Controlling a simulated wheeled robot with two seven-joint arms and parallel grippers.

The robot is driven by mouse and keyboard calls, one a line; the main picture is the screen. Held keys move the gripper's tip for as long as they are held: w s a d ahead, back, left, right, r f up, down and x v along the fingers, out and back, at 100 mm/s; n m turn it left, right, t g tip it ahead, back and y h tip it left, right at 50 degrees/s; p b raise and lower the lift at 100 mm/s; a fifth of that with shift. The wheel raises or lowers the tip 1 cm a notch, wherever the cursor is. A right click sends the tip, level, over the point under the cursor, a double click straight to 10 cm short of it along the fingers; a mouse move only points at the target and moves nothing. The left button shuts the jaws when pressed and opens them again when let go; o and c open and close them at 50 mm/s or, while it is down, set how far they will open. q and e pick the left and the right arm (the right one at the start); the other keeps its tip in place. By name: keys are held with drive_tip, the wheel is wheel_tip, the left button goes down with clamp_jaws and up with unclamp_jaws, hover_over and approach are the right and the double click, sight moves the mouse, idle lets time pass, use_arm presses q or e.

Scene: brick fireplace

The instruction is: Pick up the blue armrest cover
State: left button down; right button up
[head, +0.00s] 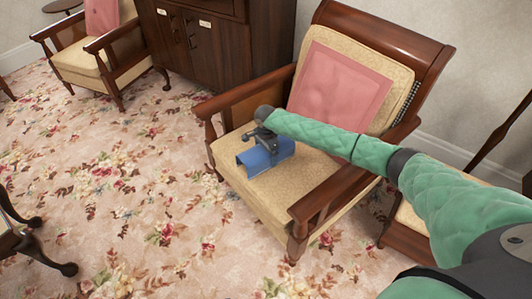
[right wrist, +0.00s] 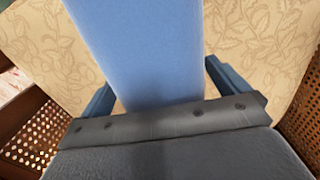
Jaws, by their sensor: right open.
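The blue armrest cover (head: 258,160) lies on the cream patterned seat of the wooden armchair (head: 335,203), near the seat's front. It looks like a bent, channel-shaped piece. In the right wrist view the cover (right wrist: 145,45) is a wide blue strip running up the middle. My right gripper (head: 264,140) is just above the cover, reaching in from the right. Its two fingers (right wrist: 158,82) are spread, one at each side of the strip; I cannot tell whether they touch it. The cover's near end is hidden behind the gripper body. My left gripper is not in view.
A pink cushion (head: 338,85) leans on the chair back behind my arm. Wooden armrests flank the seat, the left one (head: 245,97) and the right one (head: 330,192). A dark cabinet (head: 215,52) and another armchair (head: 85,62) stand behind. The floral carpet (head: 130,170) at left is open.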

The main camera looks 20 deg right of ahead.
drive_tip(key=shift+f, duration=0.4)
drive_tip(key=c, duration=0.9)
drive_tip(key=shift+r, duration=0.1)
wheel_tip(320, 180, up, 10)
drive_tip(key=shift+f+p, duration=0.1)
drive_tip(key=shift+p, duration=0.25)
